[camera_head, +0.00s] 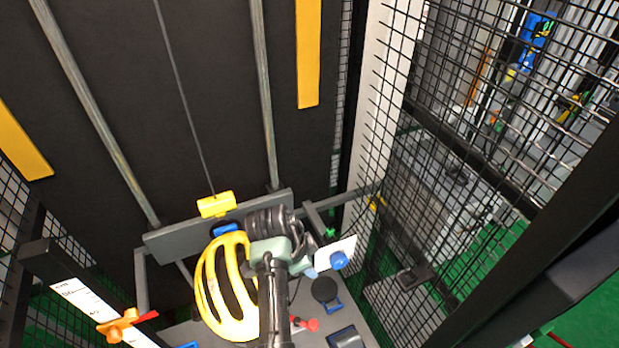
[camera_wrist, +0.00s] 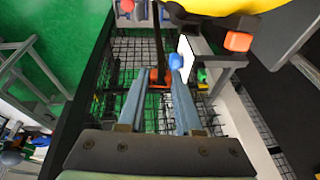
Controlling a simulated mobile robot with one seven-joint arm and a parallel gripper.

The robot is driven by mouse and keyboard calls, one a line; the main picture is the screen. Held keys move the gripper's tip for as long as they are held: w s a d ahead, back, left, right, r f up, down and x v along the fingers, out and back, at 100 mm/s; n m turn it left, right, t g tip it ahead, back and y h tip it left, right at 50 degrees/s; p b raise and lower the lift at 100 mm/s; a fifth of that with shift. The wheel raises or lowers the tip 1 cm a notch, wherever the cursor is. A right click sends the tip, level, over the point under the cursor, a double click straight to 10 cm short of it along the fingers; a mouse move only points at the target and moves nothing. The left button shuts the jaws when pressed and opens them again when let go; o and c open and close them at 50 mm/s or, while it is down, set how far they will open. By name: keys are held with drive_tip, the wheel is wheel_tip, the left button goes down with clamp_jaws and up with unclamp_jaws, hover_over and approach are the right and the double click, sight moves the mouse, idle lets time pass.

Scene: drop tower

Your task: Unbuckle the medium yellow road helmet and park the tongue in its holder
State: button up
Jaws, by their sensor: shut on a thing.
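The yellow helmet (camera_head: 210,290) hangs low in the middle of the head view, partly hidden by my arm. Its yellow shell (camera_wrist: 225,4) also shows at the top of the wrist view. My gripper (camera_wrist: 159,80) is shut on a small orange-red piece (camera_wrist: 160,76), which looks like the tongue. A black strap (camera_wrist: 158,45) runs up from it. A second orange piece (camera_wrist: 238,41) is apart, to the right under the helmet, possibly the buckle body. I cannot tell which part is the tongue's holder. The fingertips are mostly hidden in the head view.
A white plate with a blue knob (camera_head: 338,260) stands close to the right of my gripper; the knob also shows in the wrist view (camera_wrist: 176,62). Wire mesh walls (camera_head: 400,170) close the right side. A yellow block (camera_head: 215,205) hangs on the cable above the helmet.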

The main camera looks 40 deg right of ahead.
drive_tip(key=shift+w+a+f+b, duration=0.2)
drive_tip(key=shift+w+b, duration=0.15)
drive_tip(key=shift+b, duration=0.45)
drive_tip(key=w+a+b, duration=0.1)
drive_tip(key=w+b, duration=0.1)
drive_tip(key=b, duration=0.3)
drive_tip(key=w+a+b, duration=0.2)
drive_tip(key=b, duration=0.3)
drive_tip(key=shift+f, duration=0.1)
drive_tip(key=shift+w+a+r+b, duration=0.25)
drive_tip(key=shift+a+r+b, duration=0.15)
drive_tip(key=shift+b, duration=0.8)
drive_tip(key=shift+b+x, duration=0.7)
drive_tip(key=shift+x, duration=0.1)
drive_tip(key=shift+d+f, duration=0.15)
drive_tip(key=shift+f, duration=0.45)
drive_tip(key=shift+b+x, duration=0.85)
drive_tip(key=shift+x, duration=0.2)
drive_tip(key=shift+f, duration=0.25)
